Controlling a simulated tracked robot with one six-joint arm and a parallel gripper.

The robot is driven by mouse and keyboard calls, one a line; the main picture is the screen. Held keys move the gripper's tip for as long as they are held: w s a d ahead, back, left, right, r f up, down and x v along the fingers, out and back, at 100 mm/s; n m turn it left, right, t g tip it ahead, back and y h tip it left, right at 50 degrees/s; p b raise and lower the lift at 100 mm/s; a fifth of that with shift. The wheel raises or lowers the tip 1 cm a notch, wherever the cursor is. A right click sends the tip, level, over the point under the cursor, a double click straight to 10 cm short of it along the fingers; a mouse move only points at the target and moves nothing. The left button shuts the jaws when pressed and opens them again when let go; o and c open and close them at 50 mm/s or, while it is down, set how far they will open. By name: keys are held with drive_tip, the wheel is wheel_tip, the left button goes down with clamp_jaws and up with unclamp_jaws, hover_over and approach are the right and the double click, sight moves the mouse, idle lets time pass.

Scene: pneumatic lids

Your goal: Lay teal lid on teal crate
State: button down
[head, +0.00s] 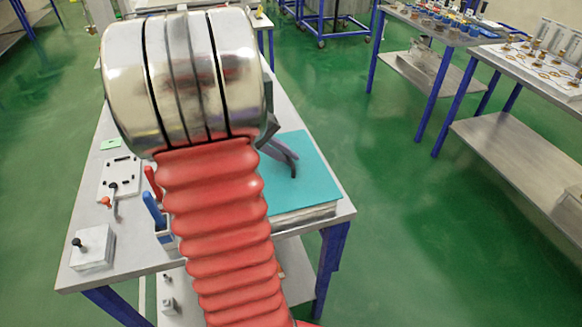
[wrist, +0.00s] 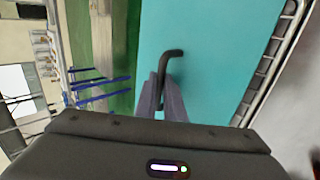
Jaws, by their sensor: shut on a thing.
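The teal lid (head: 307,172) is a flat panel at the right end of the worktable, partly hidden behind my arm. In the wrist view the lid (wrist: 205,60) fills the middle, with a dark bent handle (wrist: 172,53) rising from it. My gripper (head: 292,166) is over the lid; in the wrist view its grey fingers (wrist: 161,82) are shut on the handle. Below the lid's front edge a pale grey layered side (head: 305,217) shows. I cannot tell whether this is the teal crate, or whether the lid touches it.
The worktable (head: 75,275) also holds a white plate with an orange-based peg (head: 120,180), a white block with a black knob (head: 94,246), and red and blue handles (head: 154,210) close to my arm. Shelved tables (head: 530,75) stand at right. Green floor (head: 420,240) between is clear.

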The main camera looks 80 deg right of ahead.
drive_tip(key=shift+r, duration=1.45)
